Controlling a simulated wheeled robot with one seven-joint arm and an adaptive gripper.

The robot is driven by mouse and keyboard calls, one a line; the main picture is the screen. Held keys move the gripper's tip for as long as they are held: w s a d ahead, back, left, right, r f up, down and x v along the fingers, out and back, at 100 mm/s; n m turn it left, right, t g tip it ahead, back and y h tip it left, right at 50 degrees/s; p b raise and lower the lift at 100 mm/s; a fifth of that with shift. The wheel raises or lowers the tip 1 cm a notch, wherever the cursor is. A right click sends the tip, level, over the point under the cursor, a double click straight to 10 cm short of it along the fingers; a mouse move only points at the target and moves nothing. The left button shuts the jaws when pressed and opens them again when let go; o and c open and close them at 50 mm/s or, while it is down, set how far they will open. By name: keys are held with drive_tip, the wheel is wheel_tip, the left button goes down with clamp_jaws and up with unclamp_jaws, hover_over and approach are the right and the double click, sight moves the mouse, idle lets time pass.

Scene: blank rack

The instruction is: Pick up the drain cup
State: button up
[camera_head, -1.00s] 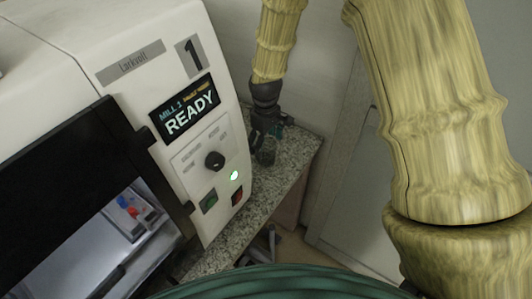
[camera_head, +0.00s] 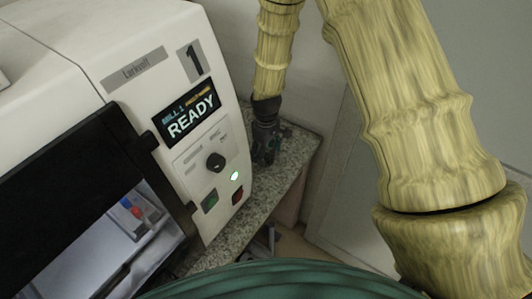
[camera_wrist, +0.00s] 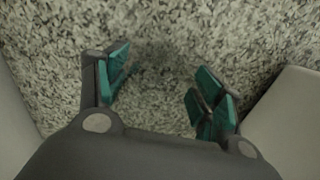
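I cannot make out a drain cup in either view. My gripper (camera_head: 265,152) is at the end of my arm, low over the granite counter (camera_head: 290,165), just right of the white machine. In the wrist view its teal-padded fingers (camera_wrist: 163,85) are spread apart. Only speckled counter and a soft dark shadow show between them, with nothing held. In the head view the fingertips are small and dark, and part of the counter behind them is hidden.
The white mill (camera_head: 190,75) with a lit READY screen (camera_head: 192,115) stands close on the left. Its window shows small red and blue parts (camera_head: 131,207). A pale wall or panel borders the counter on the right. The narrow counter is otherwise mostly clear.

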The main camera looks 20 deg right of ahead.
drive_tip(key=c, duration=0.5)
drive_tip(key=shift+r, duration=0.1)
